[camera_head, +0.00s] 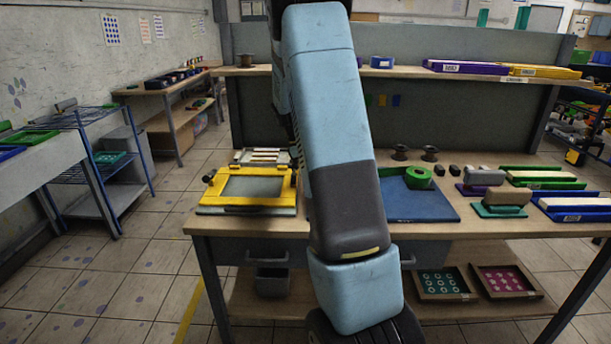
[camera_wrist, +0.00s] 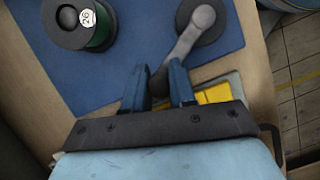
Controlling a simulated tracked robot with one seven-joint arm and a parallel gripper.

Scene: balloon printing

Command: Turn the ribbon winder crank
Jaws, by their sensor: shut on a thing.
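In the wrist view the ribbon winder's crank is a light grey arm (camera_wrist: 186,45) that runs from a dark round hub (camera_wrist: 207,22) down to a dark knob (camera_wrist: 159,78). My gripper (camera_wrist: 158,85) is shut on the knob, with one blue finger on each side. A dark spool with green ribbon (camera_wrist: 98,30) sits to the left on the blue mat (camera_wrist: 140,35). In the head view the green ribbon (camera_head: 418,177) and the blue mat (camera_head: 415,208) show to the right of my arm, which hides the crank and my gripper.
A yellow-framed screen (camera_head: 250,187) lies on the table left of my arm. Stamps (camera_head: 502,200) and coloured trays (camera_head: 545,177) stand on the right. A shelf (camera_head: 460,75) runs along the back. Two printed trays (camera_head: 442,284) sit under the table.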

